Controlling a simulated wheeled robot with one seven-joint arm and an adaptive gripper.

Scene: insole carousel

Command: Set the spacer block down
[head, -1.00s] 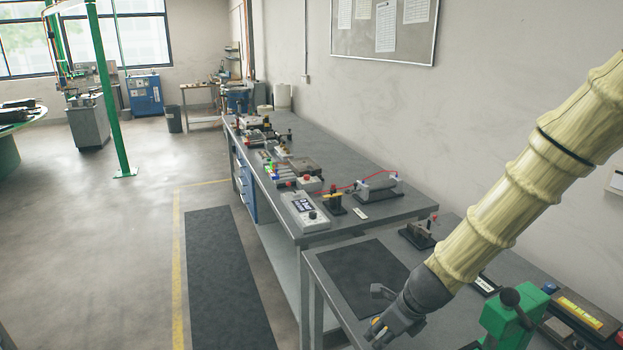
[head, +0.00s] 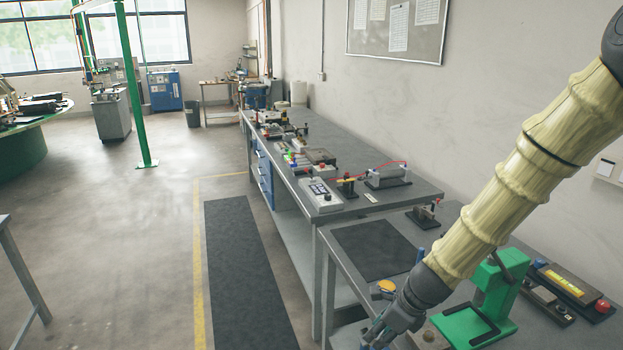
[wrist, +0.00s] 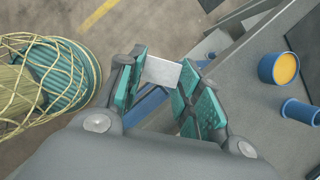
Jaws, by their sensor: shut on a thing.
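My gripper (wrist: 165,95) has teal-padded fingers, shut on a pale grey spacer block (wrist: 162,72) near their tips. In the wrist view the block is over the floor side, left of the workbench edge, in the air. In the head view my gripper (head: 378,332) is low at the bottom, by the near end of the grey bench, and the block cannot be made out there. A blue cylinder with a yellow top (wrist: 279,69) stands right of the gripper in the wrist view; it also shows in the head view (head: 386,288).
A second blue cylinder (wrist: 301,112) is beside the yellow-topped one. A green press (head: 490,305) stands on the bench right of my gripper. A dark mat (head: 380,250) lies clear on the bench top. A table edge (head: 20,265) shows at far left.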

